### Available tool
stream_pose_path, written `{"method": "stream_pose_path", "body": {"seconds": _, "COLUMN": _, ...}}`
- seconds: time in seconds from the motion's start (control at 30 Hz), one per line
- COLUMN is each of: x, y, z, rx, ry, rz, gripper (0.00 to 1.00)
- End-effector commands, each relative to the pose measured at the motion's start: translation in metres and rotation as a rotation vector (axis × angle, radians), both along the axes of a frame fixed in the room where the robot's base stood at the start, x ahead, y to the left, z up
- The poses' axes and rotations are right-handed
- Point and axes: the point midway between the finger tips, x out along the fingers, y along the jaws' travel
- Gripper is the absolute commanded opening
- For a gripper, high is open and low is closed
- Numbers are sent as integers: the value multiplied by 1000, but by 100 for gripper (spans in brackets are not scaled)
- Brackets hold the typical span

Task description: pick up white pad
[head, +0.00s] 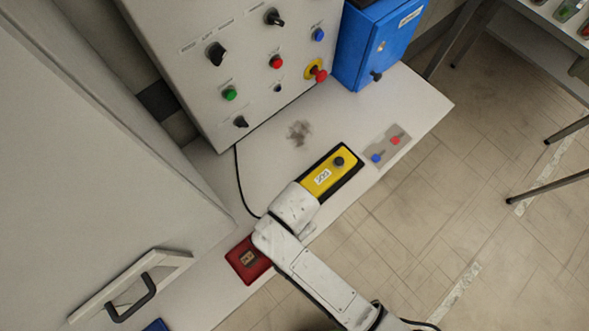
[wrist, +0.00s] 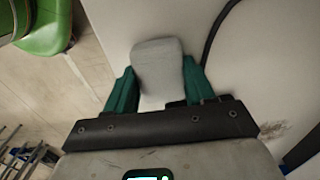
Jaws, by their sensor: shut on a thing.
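The white pad (wrist: 158,68) is a pale, rounded block in the middle of the wrist view. My gripper (wrist: 158,74) has its two green fingers on either side of the pad and is shut on it. The pad's far end sticks out past the fingertips. I cannot tell whether the pad touches the white surface behind it. In the head view my wrist and arm cover the spot, so the pad and fingers are hidden there.
A yellow box (head: 320,179) lies just beyond my wrist, and a red pad (head: 240,269) lies on the near side. A black cable (head: 238,180) runs beside them. The control panel (head: 190,75) and blue box (head: 360,45) stand behind on the white bench (head: 415,92).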

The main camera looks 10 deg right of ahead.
Motion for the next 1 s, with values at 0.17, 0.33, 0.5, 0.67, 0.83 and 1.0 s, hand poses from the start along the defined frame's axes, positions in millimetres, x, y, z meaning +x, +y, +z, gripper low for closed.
{"method": "stream_pose_path", "body": {"seconds": 0.17, "x": -1, "y": 0, "z": 0, "rx": -1, "ry": 2, "rz": 0, "gripper": 25}}
{"method": "stream_pose_path", "body": {"seconds": 0.33, "x": 0, "y": 0, "z": 8, "rx": 1, "ry": 0, "rz": 0, "gripper": 19}}
{"method": "stream_pose_path", "body": {"seconds": 0.5, "x": 1, "y": 0, "z": 33, "rx": 3, "ry": -3, "rz": -1, "gripper": 19}}
{"method": "stream_pose_path", "body": {"seconds": 0.67, "x": -22, "y": -15, "z": 61, "rx": 3, "ry": 1, "rz": -1, "gripper": 19}}
{"method": "stream_pose_path", "body": {"seconds": 0.83, "x": -50, "y": -33, "z": 94, "rx": 2, "ry": 3, "rz": -3, "gripper": 19}}
{"method": "stream_pose_path", "body": {"seconds": 1.0, "x": -83, "y": -56, "z": 110, "rx": 1, "ry": 3, "rz": -3, "gripper": 19}}
